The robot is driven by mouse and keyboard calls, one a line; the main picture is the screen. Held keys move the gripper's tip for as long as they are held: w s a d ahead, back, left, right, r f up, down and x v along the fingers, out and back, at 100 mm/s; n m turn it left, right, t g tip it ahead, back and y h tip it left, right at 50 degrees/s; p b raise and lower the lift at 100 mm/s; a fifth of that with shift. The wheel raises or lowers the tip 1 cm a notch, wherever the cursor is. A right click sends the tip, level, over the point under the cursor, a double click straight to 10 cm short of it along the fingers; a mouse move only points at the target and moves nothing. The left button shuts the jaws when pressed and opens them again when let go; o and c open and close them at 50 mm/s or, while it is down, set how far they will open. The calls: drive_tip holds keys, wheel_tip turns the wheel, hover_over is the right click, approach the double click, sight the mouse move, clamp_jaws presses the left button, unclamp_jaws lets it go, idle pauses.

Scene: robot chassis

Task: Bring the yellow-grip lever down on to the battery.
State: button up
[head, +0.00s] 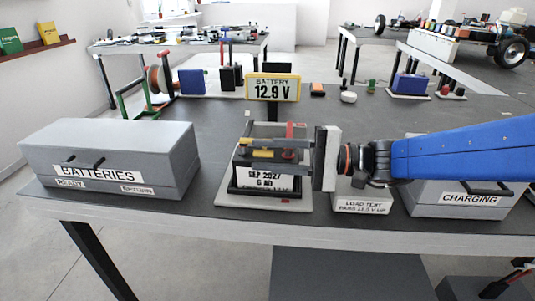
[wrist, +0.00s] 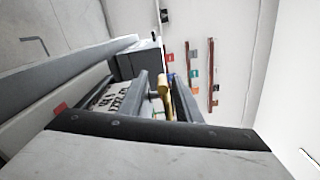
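The yellow-grip lever (head: 262,154) is on a dark frame on a pale base plate (head: 235,201), its grip roughly level. The battery (head: 265,181), with a white dated label, sits in the frame below the grip. A gap appears to show between grip and battery, though the frame partly hides it. My gripper (head: 270,155) reaches in from the right, its two grey fingers apart, above and below the yellow grip. In the wrist view the yellow grip (wrist: 163,85) lies between my fingers (wrist: 165,90), closer to the right one. Firm contact is not visible.
A display (head: 273,88) reading 12.9 V stands behind the frame. A grey BATTERIES box (head: 110,155) is at left. Bare table shows behind the BATTERIES box.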

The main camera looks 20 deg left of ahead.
wheel_tip(320, 180, up, 10)
idle(0.7)
